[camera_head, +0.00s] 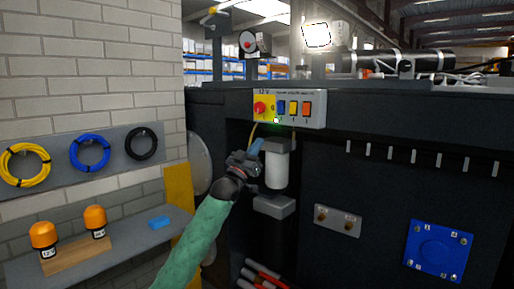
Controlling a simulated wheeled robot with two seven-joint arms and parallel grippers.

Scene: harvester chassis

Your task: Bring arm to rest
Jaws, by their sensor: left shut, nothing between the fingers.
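My left arm in its green sleeve comes up from the bottom of the head view. My left gripper (253,152) is at its end, shut and holding nothing. It is raised in front of the dark chassis (375,165), just left of a white cylinder (277,170) and below the control panel (290,107). I cannot tell whether it touches the cylinder's mount. The panel has a red knob on yellow, and blue, yellow and orange switches; a small green light shows at its lower edge. My right gripper is not in view.
Yellow, blue and black cable coils (90,152) hang on the brick wall above. A blue plate (437,250) is on the chassis at lower right. Red-tipped rods lie low in the middle.

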